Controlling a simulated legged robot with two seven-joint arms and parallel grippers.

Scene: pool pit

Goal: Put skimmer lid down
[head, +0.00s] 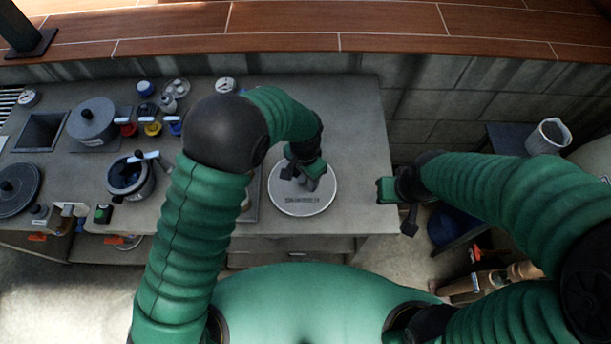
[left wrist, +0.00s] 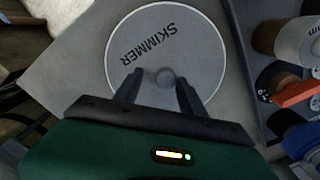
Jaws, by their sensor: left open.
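The skimmer lid (head: 302,205) is a round light-grey disc marked with lettering. It lies flat on the grey counter (head: 350,130), near its right end. In the left wrist view the lid (left wrist: 200,60) reads SKIMMER and has a small round knob (left wrist: 165,76). My left gripper (head: 305,178) is over the lid. In the left wrist view its two fingers (left wrist: 158,90) are apart, one on each side of the knob, with gaps showing. I cannot tell how high the fingertips are above the lid. My right gripper (head: 395,195) is off the counter's right edge; its fingers are unclear.
Left on the counter are a large grey lidded pot (head: 92,120), a smaller pot (head: 131,178), a dark round lid (head: 18,188) and several coloured caps. A white bin (head: 548,137) stands at the right. The counter right of the skimmer lid is clear.

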